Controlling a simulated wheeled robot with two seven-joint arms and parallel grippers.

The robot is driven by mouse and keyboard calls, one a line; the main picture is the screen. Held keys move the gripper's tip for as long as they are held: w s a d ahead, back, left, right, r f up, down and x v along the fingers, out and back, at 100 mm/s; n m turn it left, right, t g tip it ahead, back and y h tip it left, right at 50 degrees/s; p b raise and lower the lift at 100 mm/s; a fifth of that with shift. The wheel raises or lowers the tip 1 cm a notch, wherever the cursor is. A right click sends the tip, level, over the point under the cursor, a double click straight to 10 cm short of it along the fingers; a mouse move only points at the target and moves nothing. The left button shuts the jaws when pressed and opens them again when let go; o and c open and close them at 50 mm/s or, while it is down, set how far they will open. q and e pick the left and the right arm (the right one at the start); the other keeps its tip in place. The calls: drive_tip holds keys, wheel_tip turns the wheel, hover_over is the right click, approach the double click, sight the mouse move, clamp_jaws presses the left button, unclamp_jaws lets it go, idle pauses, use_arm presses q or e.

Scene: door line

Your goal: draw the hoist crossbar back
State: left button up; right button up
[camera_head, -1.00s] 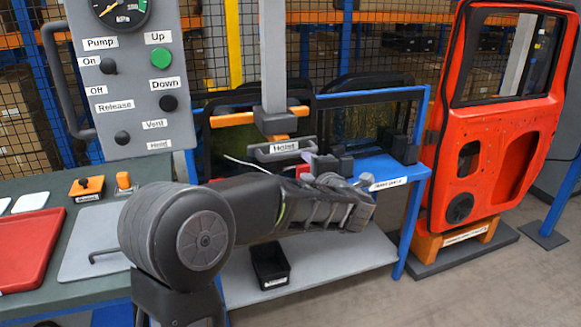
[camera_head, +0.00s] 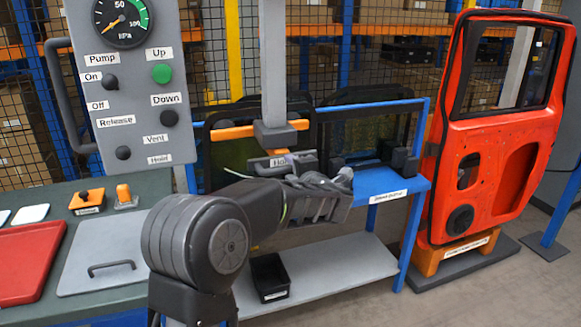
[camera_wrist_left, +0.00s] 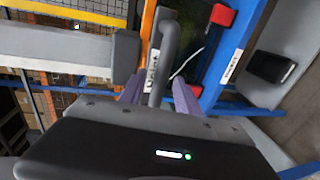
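The hoist crossbar shows in the head view as an orange bar (camera_head: 233,132) across a grey block at the foot of a grey column (camera_head: 272,65). A grey handle (camera_head: 262,163) with a partly covered label is below the bar. My left gripper (camera_head: 290,166) is at the handle's right part. In the left wrist view the purple fingers (camera_wrist_left: 159,92) stand on either side of the grey handle bar (camera_wrist_left: 167,50), with a gap showing at the left finger. The gripper looks open around the bar. My right gripper is not in view.
A blue-framed rack (camera_head: 400,188) holds dark glass panes behind the hoist. A red door (camera_head: 490,165) stands on an orange support at right. A control panel (camera_head: 130,90) and a bench with a red tray (camera_head: 28,262) are at left. A black bin (camera_head: 270,277) sits low.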

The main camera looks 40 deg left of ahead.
use_arm(q)
drive_tip(key=shift+w+a+f, duration=0.1)
drive_tip(key=shift+w+a, duration=0.2)
drive_tip(key=shift+a, duration=0.2)
clamp_jaws()
drive_tip(key=shift+f, duration=0.1)
idle(1.1)
